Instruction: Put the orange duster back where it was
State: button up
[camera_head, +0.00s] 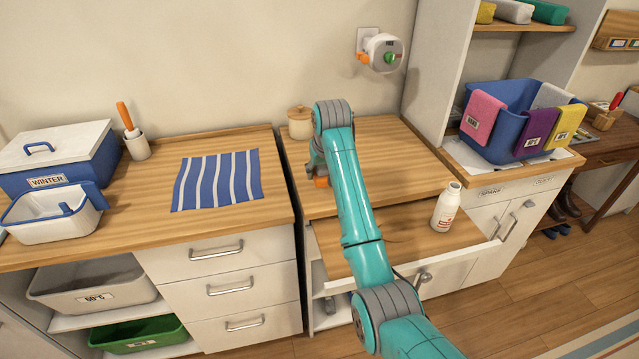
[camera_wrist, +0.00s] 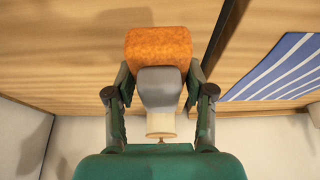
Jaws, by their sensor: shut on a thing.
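The orange duster (camera_wrist: 158,46) has a blocky orange part and a grey part. My gripper (camera_wrist: 159,82) is shut on it, with a finger on each side of the grey part. In the head view my gripper (camera_head: 315,162) is low over the middle counter, near its left edge. A small orange bit of the duster (camera_head: 321,182) shows beside my arm there; the rest is hidden. I cannot tell whether the duster touches the counter.
A lidded jar (camera_head: 300,123) stands close behind my gripper. A striped cloth (camera_head: 217,180) lies on the left counter across a gap. A white bottle (camera_head: 446,207) stands on the pulled-out board. A blue basket (camera_head: 497,137) with cloths is at right. The middle counter's right side is clear.

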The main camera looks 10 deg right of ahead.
jog(key=shift+d+f, duration=0.1)
jog(key=shift+f, duration=1.95)
jog(key=shift+f, duration=0.15)
jog(key=o, duration=1.1)
jog(key=v, duration=1.2)
jog(key=shift+s, duration=0.15)
